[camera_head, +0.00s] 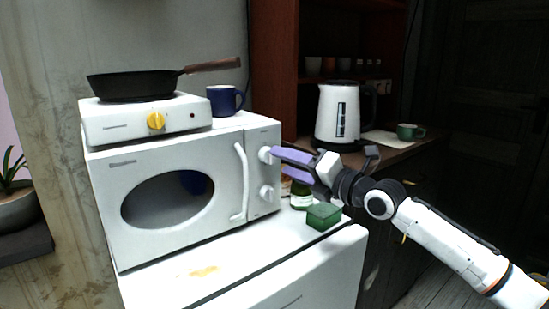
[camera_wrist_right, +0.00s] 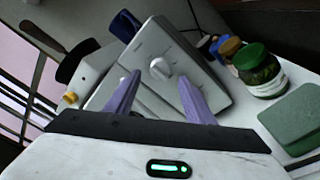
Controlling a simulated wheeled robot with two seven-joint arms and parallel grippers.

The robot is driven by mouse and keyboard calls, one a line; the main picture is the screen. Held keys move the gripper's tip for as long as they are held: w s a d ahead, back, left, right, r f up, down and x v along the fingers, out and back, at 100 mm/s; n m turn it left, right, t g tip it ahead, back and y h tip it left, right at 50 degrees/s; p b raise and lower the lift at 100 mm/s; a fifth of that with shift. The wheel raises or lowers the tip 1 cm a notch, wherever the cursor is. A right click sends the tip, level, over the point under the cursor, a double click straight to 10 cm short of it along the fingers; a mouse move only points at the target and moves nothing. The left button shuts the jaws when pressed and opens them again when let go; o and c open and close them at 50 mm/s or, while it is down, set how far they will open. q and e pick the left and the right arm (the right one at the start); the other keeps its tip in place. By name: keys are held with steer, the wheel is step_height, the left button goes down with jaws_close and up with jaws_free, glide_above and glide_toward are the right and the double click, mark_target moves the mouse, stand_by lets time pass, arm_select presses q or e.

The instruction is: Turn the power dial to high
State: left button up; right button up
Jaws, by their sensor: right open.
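The white microwave (camera_head: 170,225) has two round white dials on its right panel, an upper dial (camera_head: 265,154) and a lower dial (camera_head: 266,194). I cannot read their markings. My right gripper (camera_head: 280,160) is open, its purple fingers pointing at the upper dial from the right, with tips very near it. In the right wrist view a white dial (camera_wrist_right: 160,68) shows between and just beyond the two fingertips (camera_wrist_right: 160,78). I cannot tell whether the fingers touch it. My left gripper is not in view.
A hot plate with a yellow knob (camera_head: 156,121) carries a black pan (camera_head: 130,84) on the microwave, beside a blue mug (camera_head: 224,100). A green box (camera_head: 323,216) and a jar (camera_head: 301,196) stand close below my right gripper. A white kettle (camera_head: 338,115) is behind.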

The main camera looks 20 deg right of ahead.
mark_target(273, 158)
steer(key=shift+x, duration=2.2)
steer(key=c, duration=1.1)
